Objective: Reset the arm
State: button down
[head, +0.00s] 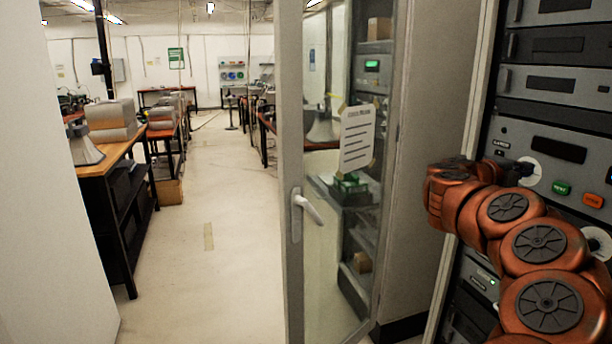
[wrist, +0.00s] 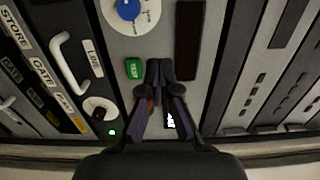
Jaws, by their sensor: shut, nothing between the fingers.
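My arm reaches from the right of the head view to a grey rack panel, and my gripper (head: 518,168) is at that panel beside a white round dial (head: 532,178). In the wrist view my gripper (wrist: 160,68) has its two dark fingers together, with nothing between them. The fingertips are in front of the panel, just right of a green button (wrist: 133,68). I cannot tell whether they touch the panel. An orange patch shows partly behind the fingers. The green button (head: 562,188) and an orange button (head: 593,200) show in the head view.
A blue knob (wrist: 128,9) and a black knob (wrist: 99,109) sit on white dials. A white handle (wrist: 68,62) juts from the neighbouring unit. A glass door (head: 330,210) with a lever handle (head: 307,207) stands left of the rack. The aisle floor (head: 220,290) is clear.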

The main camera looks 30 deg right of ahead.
jog(key=w+a+r+n+t+y, duration=0.2)
jog(key=w+a+r+n+t, duration=0.4)
jog(key=w+a+t, duration=0.45)
jog(key=w+a+r+n+t+y, duration=0.25)
jog(key=w+a+n+t, duration=0.5)
jog(key=w+a, duration=0.5)
jog(key=w+a+f+n+t+y, duration=0.15)
jog(key=a+n+y, duration=0.3)
jog(key=a, duration=0.45)
jog(key=w+a+f+n+y, duration=0.3)
jog(key=a+n+y, duration=0.15)
jog(key=a, duration=0.45)
jog(key=w+a+f+n+y, duration=0.2)
jog(key=a+n+y, duration=0.25)
jog(key=a, duration=0.45)
jog(key=s+a+f+n+g+y, duration=0.3)
jog(key=s+a+f+n+g, duration=0.45)
jog(key=s+a+f, duration=0.7)
jog(key=s+d+f+n+g+h, duration=0.1)
jog(key=s+f+g, duration=0.4)
jog(key=s, duration=0.8)
jog(key=s+d+f+n+g+h, duration=0.2)
jog(key=s+f+g, duration=0.3)
jog(key=s+f, duration=0.5)
jog(key=s, duration=0.4)
jog(key=shift+d+f+g, duration=0.15)
jog(key=shift+f+g, duration=0.1)
jog(key=shift+g, duration=0.05)
